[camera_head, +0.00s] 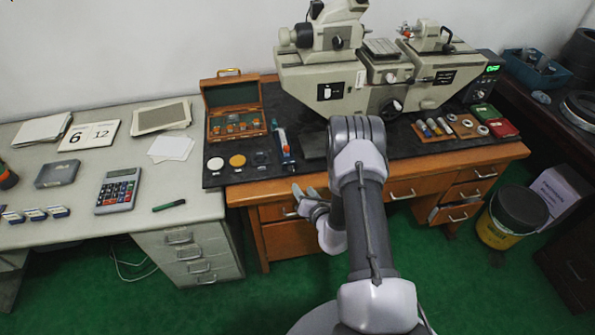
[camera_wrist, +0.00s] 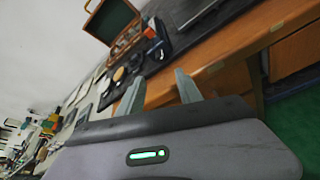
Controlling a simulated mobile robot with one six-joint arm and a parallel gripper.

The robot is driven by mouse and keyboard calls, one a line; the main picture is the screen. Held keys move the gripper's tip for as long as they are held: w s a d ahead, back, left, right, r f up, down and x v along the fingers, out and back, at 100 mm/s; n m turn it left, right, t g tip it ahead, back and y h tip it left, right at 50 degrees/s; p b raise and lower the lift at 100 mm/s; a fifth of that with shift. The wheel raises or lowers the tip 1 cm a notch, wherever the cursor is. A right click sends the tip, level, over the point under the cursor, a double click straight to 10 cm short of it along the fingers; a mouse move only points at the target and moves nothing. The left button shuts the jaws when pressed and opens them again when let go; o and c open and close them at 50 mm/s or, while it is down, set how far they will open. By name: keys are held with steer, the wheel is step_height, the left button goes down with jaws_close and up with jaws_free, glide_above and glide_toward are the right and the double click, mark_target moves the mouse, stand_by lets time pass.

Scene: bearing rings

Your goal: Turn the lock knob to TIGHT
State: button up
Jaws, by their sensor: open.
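The grey-green measuring machine (camera_head: 295,78) stands at the back of the wooden desk. It carries several knobs, among them a round one low on its front (camera_head: 391,106) and a dark one on its left head (camera_head: 338,42). I cannot tell which is the lock knob, and no TIGHT marking is readable. My gripper (camera_head: 304,191) is open and empty at the desk's front edge, left of and well apart from the machine. Its two fingers also show in the wrist view (camera_wrist: 158,90), pointing toward the desk; the machine is not seen there.
A wooden tray with small parts (camera_head: 447,130) lies right, near a lit green display (camera_head: 492,69). My arm crosses the desk's middle.

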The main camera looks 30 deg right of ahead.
mark_target(291, 172)
steer(key=b+x, duration=0.1)
steer(key=x, duration=1)
steer(key=shift+w+d+f+b, duration=0.1)
steer(key=shift+w+b, duration=0.25)
steer(key=shift+c, duration=0.2)
jaws_close()
